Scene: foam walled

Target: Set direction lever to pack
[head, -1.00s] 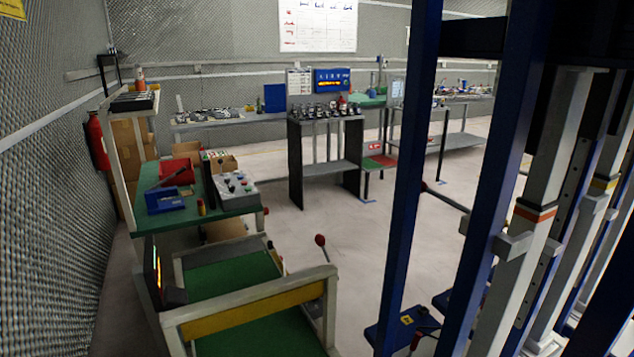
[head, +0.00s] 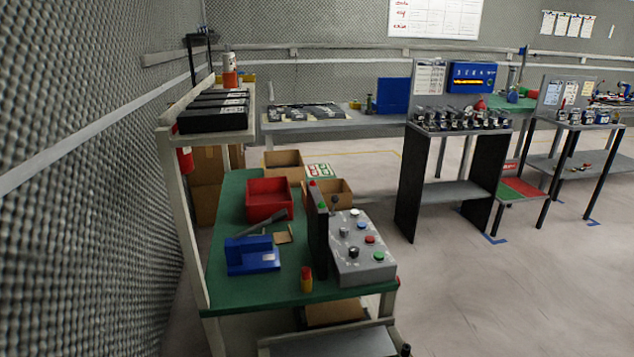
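No lever that I can identify as the direction lever shows clearly now. A grey control box (head: 368,262) with several coloured buttons and knobs sits on the right side of a green-topped workbench (head: 250,296). A slim black upright panel (head: 318,235) with a red light and a green light on top stands at its left side. A small dark knob (head: 406,350) shows at the bottom edge, mostly cut off. Neither of my grippers is in view.
The bench also holds a red bin (head: 268,200), a blue tool (head: 252,258), a red-and-yellow cylinder (head: 306,279) and cardboard boxes. A mesh wall (head: 90,190) closes the left. A rack of small parts (head: 460,120) stands behind. Open floor (head: 500,300) lies to the right.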

